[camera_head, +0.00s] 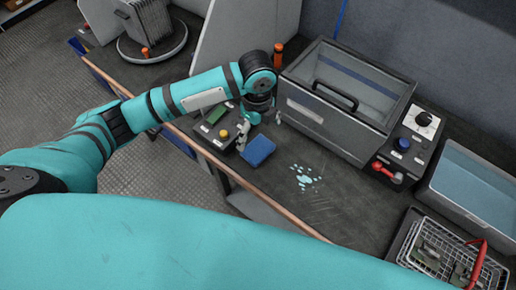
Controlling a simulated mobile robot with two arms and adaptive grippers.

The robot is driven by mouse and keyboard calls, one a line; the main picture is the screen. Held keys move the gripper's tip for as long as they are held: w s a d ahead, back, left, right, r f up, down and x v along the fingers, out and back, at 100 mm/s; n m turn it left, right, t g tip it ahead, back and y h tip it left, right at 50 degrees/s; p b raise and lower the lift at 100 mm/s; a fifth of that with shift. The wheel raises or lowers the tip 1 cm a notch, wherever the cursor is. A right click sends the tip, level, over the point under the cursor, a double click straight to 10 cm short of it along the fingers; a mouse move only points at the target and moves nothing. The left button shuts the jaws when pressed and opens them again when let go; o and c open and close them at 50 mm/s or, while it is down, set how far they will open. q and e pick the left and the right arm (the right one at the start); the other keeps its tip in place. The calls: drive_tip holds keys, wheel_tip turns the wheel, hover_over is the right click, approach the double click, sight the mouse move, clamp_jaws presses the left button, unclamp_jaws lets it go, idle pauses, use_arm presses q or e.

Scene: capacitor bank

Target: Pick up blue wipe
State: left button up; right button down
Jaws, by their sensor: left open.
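The blue wipe (259,151) is a small flat blue block lying on the dark workbench (335,207), near its front edge. My left gripper (260,130) is open just behind and above the wipe, pointing down. Its fingers are spread, one close to the wipe's left side and the other farther to the right. Nothing shows between them. I cannot tell whether a finger touches the wipe. My right gripper is out of view.
A clear-lidded grey box (345,100) stands behind and right. A control panel (408,142) with knobs, a blue-filled tub (475,190) and a wire basket (447,250) are farther right. A small panel with a yellow button (223,133) is left. Pale spots (304,178) mark the bench.

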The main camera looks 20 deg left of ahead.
sight(259, 150)
use_arm(q)
drive_tip(key=f, duration=1)
drive_tip(key=shift+d+p, duration=0.3)
drive_tip(key=shift+r, duration=0.1)
drive_tip(key=c, duration=0.7)
drive_tip(key=shift+c, duration=0.2)
drive_tip(key=shift+r, duration=0.55)
drive_tip(key=shift+s+d+r, duration=0.15)
drive_tip(key=shift+s+r, duration=0.15)
drive_tip(key=shift+r, duration=0.3)
drive_tip(key=shift+s+d+r, duration=0.1)
drive_tip(key=shift+s+r, duration=0.15)
drive_tip(key=shift+r, duration=0.35)
drive_tip(key=s+d, duration=0.2)
drive_tip(key=s, duration=0.5)
drive_tip(key=s+d+r+b, duration=0.1)
drive_tip(key=s+d, duration=0.2)
drive_tip(key=s, duration=0.4)
drive_tip(key=shift+r, duration=0.25)
